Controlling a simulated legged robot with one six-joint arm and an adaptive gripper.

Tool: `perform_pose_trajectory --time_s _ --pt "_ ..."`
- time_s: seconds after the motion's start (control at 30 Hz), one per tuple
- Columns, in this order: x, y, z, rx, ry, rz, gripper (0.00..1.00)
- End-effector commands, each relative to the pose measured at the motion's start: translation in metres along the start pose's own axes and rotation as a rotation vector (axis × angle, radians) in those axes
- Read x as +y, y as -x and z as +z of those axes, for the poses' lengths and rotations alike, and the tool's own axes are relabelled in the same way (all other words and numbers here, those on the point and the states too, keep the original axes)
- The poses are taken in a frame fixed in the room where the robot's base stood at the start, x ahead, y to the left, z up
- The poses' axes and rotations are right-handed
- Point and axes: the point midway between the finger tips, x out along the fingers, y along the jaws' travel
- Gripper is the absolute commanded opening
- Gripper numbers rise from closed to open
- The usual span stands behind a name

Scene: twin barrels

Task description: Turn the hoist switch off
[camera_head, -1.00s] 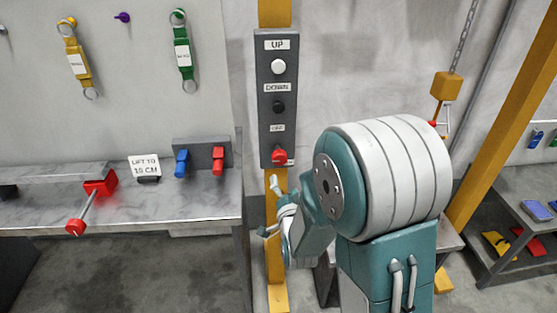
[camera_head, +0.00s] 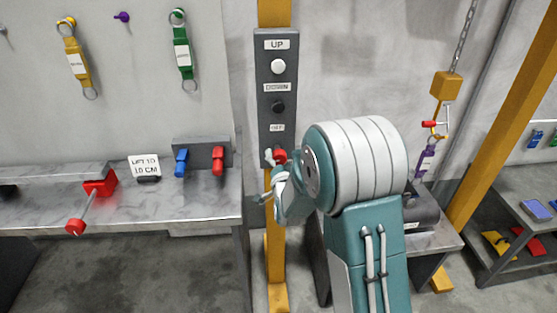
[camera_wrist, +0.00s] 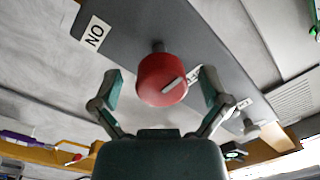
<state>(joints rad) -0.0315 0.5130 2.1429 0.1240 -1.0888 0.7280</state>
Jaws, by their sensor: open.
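The hoist switch is a red round knob (camera_head: 280,156) low on a dark grey panel (camera_head: 262,110), below the OFF label (camera_head: 277,128). In the wrist view the red knob (camera_wrist: 162,78) has a white line on its face, slanting up to the right. An ON label (camera_wrist: 93,34) is at upper left there; another label at right is partly hidden by a finger. My gripper (camera_head: 268,178) is at the panel's lower end, partly covering the knob. In the wrist view my gripper (camera_wrist: 160,88) is open, one finger on each side of the knob, with visible gaps.
The panel hangs on a yellow post (camera_head: 276,255). A bench (camera_head: 150,205) with a red-handled lever (camera_head: 100,187) is at left. A chain with a yellow block (camera_head: 445,86) hangs at right.

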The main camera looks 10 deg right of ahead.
Motion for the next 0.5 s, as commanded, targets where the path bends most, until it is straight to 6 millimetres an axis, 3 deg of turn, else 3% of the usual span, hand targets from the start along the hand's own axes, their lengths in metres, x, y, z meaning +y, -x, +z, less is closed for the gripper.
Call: perform_pose_trajectory --time_s 0.07,0.1,0.27,0.5 --pt "0.0001 0.0002 0.0001 0.000 0.000 0.000 0.96" --pt "0.0001 0.0002 0.0001 0.000 0.000 0.000 0.87" --pt "0.0001 0.0003 0.0002 0.000 0.000 0.000 0.16" --pt "0.0004 -0.0002 0.0004 0.000 0.003 0.001 0.14"
